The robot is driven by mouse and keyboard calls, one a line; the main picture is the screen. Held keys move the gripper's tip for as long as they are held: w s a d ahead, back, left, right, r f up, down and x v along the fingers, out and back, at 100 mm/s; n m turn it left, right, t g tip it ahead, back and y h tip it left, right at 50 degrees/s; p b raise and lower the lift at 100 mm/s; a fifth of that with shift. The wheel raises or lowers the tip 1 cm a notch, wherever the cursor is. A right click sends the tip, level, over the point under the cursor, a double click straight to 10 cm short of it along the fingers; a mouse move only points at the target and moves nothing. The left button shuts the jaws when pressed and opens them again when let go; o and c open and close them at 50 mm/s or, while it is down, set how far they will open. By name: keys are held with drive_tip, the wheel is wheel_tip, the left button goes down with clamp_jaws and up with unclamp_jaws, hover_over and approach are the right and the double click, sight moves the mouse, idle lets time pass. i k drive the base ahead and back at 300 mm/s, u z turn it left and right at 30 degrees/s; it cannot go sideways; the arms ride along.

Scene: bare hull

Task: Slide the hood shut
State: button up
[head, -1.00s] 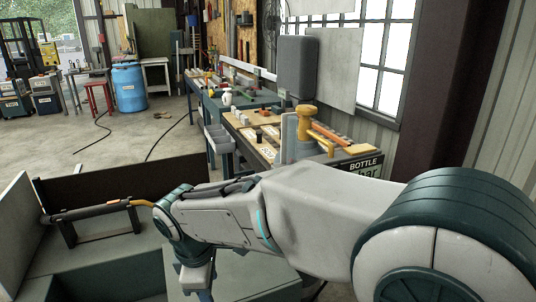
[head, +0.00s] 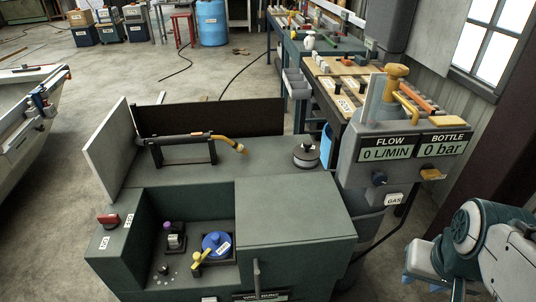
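A grey-green bench unit (head: 120,262) stands in the middle of the head view. A raised grey-green box-shaped cover (head: 295,208), which looks like the hood, sits over its right half. An upright bar handle (head: 256,272) shows at the cover's front. The left recess is uncovered and shows a blue round knob with a yellow lever (head: 214,246) and a small block with a purple top (head: 175,236). My arm is at the lower right, apart from the unit. My gripper's fingertips cannot be made out there, so its opening is unclear.
A torch (head: 190,138) rests on a stand behind the recess. A round metal weight-like piece (head: 306,155) sits behind the cover. A gauge box (head: 385,150) reading FLOW and BOTTLE stands at the right, between unit and arm. A red switch (head: 108,219) is on the left ledge. Open floor lies left.

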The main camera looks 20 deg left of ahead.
sight(290, 229)
drive_tip(key=u, duration=1.95)
drive_tip(key=k, duration=1.05)
drive_tip(key=z, duration=0.8)
drive_tip(key=i, duration=1)
drive_tip(key=u, duration=0.75)
